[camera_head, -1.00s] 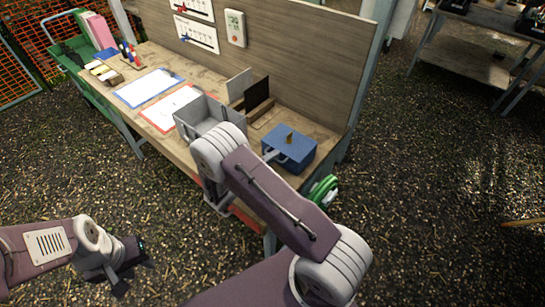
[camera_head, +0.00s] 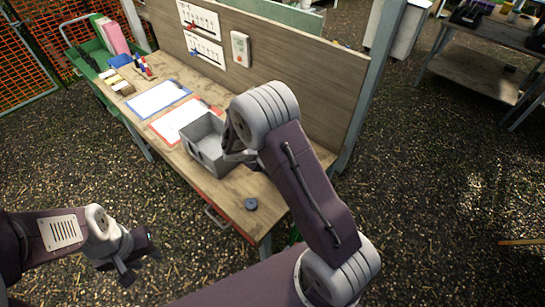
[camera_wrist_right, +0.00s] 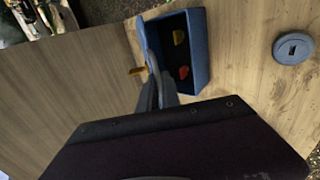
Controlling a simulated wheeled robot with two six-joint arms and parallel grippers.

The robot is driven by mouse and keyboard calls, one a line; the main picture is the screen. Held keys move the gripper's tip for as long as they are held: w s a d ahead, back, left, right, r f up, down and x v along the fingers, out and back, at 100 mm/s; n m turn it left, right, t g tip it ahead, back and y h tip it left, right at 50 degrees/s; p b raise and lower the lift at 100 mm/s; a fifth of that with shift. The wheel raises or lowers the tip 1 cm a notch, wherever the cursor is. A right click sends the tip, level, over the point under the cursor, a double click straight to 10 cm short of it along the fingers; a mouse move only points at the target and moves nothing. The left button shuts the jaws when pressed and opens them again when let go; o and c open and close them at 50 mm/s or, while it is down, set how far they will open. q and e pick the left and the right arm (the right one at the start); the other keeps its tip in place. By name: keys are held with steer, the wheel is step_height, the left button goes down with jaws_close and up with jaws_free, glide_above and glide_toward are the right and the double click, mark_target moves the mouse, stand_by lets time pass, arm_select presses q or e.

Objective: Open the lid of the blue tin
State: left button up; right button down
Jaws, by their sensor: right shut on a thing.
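The blue tin (camera_wrist_right: 190,50) shows in the right wrist view with its lid (camera_wrist_right: 152,48) raised on the left side. A small yellow thing and a red thing lie inside the tin. A brass-coloured knob (camera_wrist_right: 137,71) shows on the outer side of the lid. My right gripper (camera_wrist_right: 160,92) is shut at the lid's near edge; the exact grip is hard to make out. In the head view my right arm hides the tin. My left gripper (camera_head: 136,268) is open and empty, away from the bench at the lower left.
A grey bin (camera_head: 207,150) stands on the wooden bench (camera_head: 232,190) beside my right gripper. A round grey-blue disc (camera_head: 251,204) lies near the bench's front edge. A wooden panel (camera_head: 290,85) closes the back. Two clipboards lie further left.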

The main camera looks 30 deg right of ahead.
steer(key=d+r+y+p, duration=0.1)
steer(key=p, duration=0.1)
steer(key=w+d+r+g+y+p, duration=0.1)
steer(key=p, duration=0.1)
steer(key=d+r+y+p, duration=0.1)
steer(key=r+p, duration=0.1)
steer(key=shift+w+d+r, duration=0.1)
steer(key=shift+w+d, duration=0.15)
steer(key=shift+d, duration=0.1)
steer(key=d, duration=0.1)
steer(key=w+d, duration=0.1)
steer(key=d+r+p, duration=0.1)
steer(key=d, duration=0.1)
steer(key=shift+w+r, duration=0.1)
steer(key=shift+w, duration=0.25)
steer(key=shift+w+d+r, duration=0.1)
steer(key=shift+w+d, duration=0.1)
steer(key=shift+d, duration=0.3)
steer(key=shift+w+d+r, duration=0.1)
steer(key=shift+w+d, duration=0.1)
steer(key=shift+d, duration=0.4)
